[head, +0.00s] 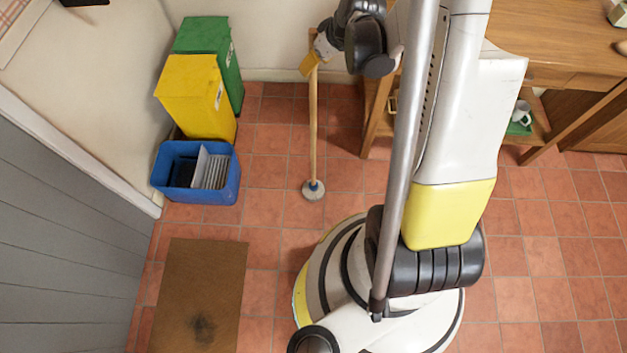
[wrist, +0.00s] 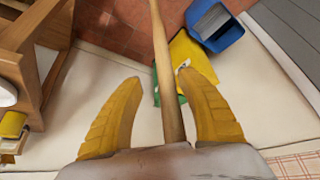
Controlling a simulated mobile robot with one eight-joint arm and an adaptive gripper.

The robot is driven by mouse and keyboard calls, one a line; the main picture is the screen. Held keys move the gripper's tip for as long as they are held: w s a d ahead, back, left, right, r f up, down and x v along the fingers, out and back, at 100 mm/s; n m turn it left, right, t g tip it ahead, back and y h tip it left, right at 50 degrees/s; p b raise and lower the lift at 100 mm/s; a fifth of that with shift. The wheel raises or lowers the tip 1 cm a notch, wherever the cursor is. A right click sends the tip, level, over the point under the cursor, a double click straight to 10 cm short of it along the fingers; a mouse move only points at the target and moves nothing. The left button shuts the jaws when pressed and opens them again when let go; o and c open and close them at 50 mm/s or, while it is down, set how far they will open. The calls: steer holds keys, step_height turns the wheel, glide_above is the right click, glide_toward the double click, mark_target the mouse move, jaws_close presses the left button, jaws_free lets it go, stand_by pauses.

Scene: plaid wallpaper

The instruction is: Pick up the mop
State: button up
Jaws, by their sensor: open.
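The mop has a long wooden handle (head: 313,130) and a round pale head (head: 313,190) with a blue collar. Its head rests on the tiled floor, and its upper end is near the back wall, beside the wooden table. My gripper (head: 309,63) is at the upper part of the handle. In the wrist view, my yellow fingers (wrist: 160,77) are open, one on each side of the mop handle (wrist: 167,100). A gap shows between the handle and each fingertip. The mop head is out of the wrist view.
A wooden table (head: 560,55) stands to the right of the mop. A green bin (head: 208,38), a yellow bin (head: 195,95) and a blue crate (head: 170,185) stand to the left. A brown mat (head: 200,290) lies at the front left. Tiles around the mop head are clear.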

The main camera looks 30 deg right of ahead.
jaws_close()
steer(key=shift+r, duration=0.1)
